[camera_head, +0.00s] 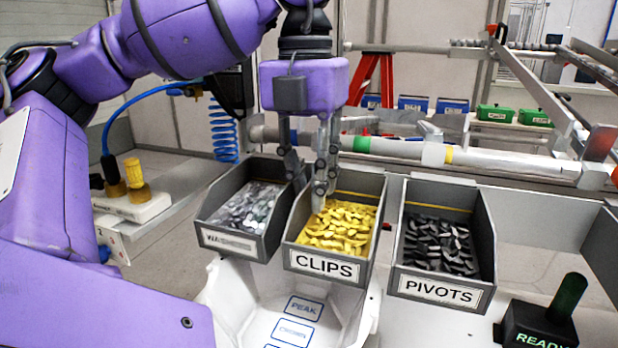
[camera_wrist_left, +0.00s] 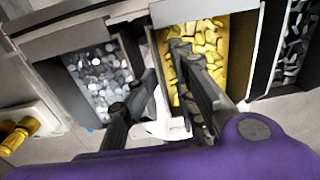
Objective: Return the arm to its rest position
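My left arm (camera_head: 185,35) reaches in from the left in the head view, bent over the parts bins. Its gripper (camera_head: 307,186) points down at the CLIPS bin (camera_head: 325,264), which holds yellow clips (camera_head: 340,228). The two dark fingers are spread apart with nothing visible between them. One finger hangs over the clips, the other by the wall towards the washers bin. The wrist view shows the same open gripper (camera_wrist_left: 165,66) over the wall between the washers (camera_wrist_left: 103,76) and the clips (camera_wrist_left: 205,45). Whether a fingertip touches the clips is unclear. My right gripper is not in view.
The washers bin (camera_head: 229,241) stands left and the PIVOTS bin (camera_head: 440,289) right. A black READY button box (camera_head: 540,325) is at lower right. A horizontal pipe (camera_head: 480,157) runs behind the bins.

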